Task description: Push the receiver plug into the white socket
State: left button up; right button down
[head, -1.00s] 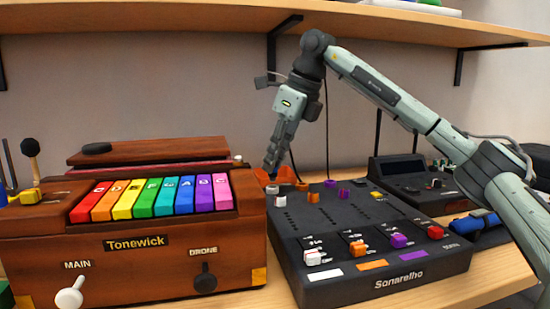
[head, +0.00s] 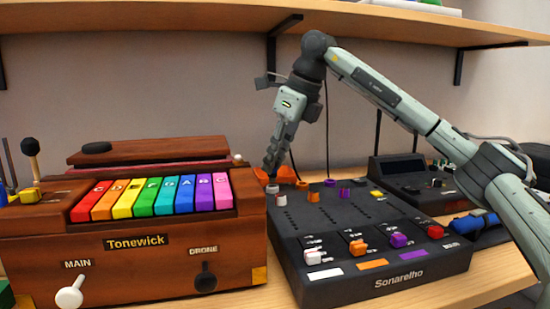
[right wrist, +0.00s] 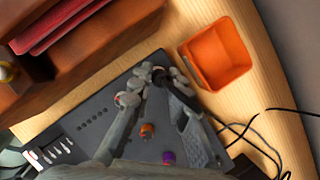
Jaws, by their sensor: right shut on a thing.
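The black mixer marked Sonarelho (head: 400,268) lies on the wooden table. My right gripper (head: 269,170) is over its back left corner, pointing down. In the right wrist view, my right gripper (right wrist: 158,82) is shut on the black receiver plug (right wrist: 161,75), from which a dark cable trails right. A round white socket (right wrist: 126,99) shows close beside the left finger. The fingers partly hide the plug's end, so I cannot tell whether it touches a socket. An orange socket (right wrist: 147,130) and a purple one (right wrist: 168,158) lie farther along. My left gripper is not in view.
The brown Tonewick instrument (head: 150,270) stands close to the mixer's left. An orange bin (right wrist: 216,52) stands behind the mixer's corner. A dark device (head: 400,168) is behind right. A wooden shelf (head: 180,18) spans above.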

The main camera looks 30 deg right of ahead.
dwell(0.5)
jog(key=shift+r, duration=0.1)
jog(key=shift+p, duration=0.45)
dwell(0.5)
jog(key=shift+f+b, duration=0.7)
jog(key=shift+f, duration=0.4)
dwell(0.4)
jog(key=shift+s+f, duration=0.1)
jog(key=shift+f, duration=0.25)
jog(key=c, duration=1.4)
grip_release()
jog(key=shift+f, duration=0.1)
jog(key=shift+o, duration=0.2)
jog(key=shift+r, duration=0.25)
